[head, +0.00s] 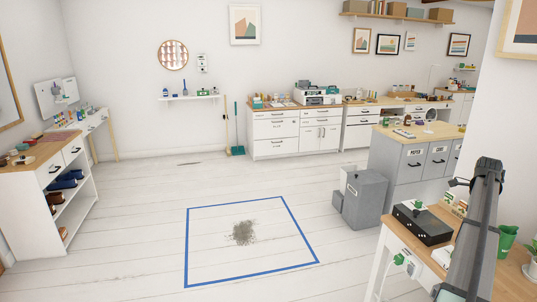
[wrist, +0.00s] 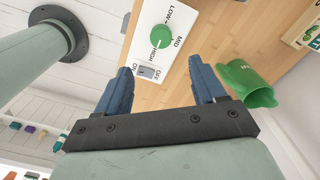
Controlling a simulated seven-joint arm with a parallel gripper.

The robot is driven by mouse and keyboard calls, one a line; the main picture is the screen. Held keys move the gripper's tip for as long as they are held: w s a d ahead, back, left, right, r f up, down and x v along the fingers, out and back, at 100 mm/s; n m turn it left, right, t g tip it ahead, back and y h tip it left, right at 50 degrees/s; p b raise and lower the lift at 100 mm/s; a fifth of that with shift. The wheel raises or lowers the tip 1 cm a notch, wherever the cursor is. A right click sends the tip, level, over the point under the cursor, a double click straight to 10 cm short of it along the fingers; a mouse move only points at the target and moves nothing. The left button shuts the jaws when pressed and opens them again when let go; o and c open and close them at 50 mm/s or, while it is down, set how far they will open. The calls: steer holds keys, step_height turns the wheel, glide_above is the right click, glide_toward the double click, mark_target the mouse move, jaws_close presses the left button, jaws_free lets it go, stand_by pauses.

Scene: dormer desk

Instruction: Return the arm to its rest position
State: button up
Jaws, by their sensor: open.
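In the wrist view my gripper (wrist: 160,64) is open, with its two blue fingers spread apart and nothing between them. The fingers point toward a white control box (wrist: 178,22) on a wooden desk top. The box has a green knob (wrist: 162,38) marked LOW, MID and HIGH, and a grey switch (wrist: 147,72) marked ON and OFF. I cannot tell how far the fingertips are from the box. In the head view my arm rises over the desk at the right, and the gripper cannot be made out.
A green cup (wrist: 250,85) is near the right finger; it also shows in the head view (head: 505,240). A black box (head: 422,225) lies on the wooden desk. A grey bin (head: 364,198) stands on the floor behind it. The floor inside the blue outline (head: 236,206) holds only a grey patch.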

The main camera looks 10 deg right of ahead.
steer(key=w+a+f+n+g, duration=0.1)
steer(key=w+a+f+n, duration=0.15)
steer(key=a+f, duration=0.75)
steer(key=w+a+f+n+y, duration=0.15)
steer(key=a+f+n, duration=0.25)
steer(key=a+f, duration=0.55)
steer(key=w+a+f+n+g, duration=0.1)
steer(key=w+a+f+n, duration=0.25)
steer(key=a+f, duration=0.65)
steer(key=s+a+f+n+g, duration=0.1)
steer(key=s+a+f+n, duration=0.25)
steer(key=a+f, duration=0.45)
steer(key=s+a+f+n, duration=0.35)
steer(key=a+f, duration=0.35)
steer(key=a, duration=0.3)
steer(key=s+a+f+n+g, duration=0.1)
steer(key=s+a+f+n, duration=0.2)
steer(key=s+a, duration=0.4)
steer(key=s+a+f+n+g+h, duration=0.1)
steer(key=s+a+f+n, duration=0.3)
steer(key=s+a, duration=0.3)
steer(key=s+a+f+n+g, duration=0.1)
steer(key=s+a+f+n, duration=0.2)
steer(key=s, duration=1.2)
steer(key=a+n, duration=0.2)
steer(key=a, duration=0.2)
steer(key=shift+s+a+f+g, duration=0.2)
steer(key=shift+s+f+g, duration=0.1)
steer(key=shift+g, duration=0.1)
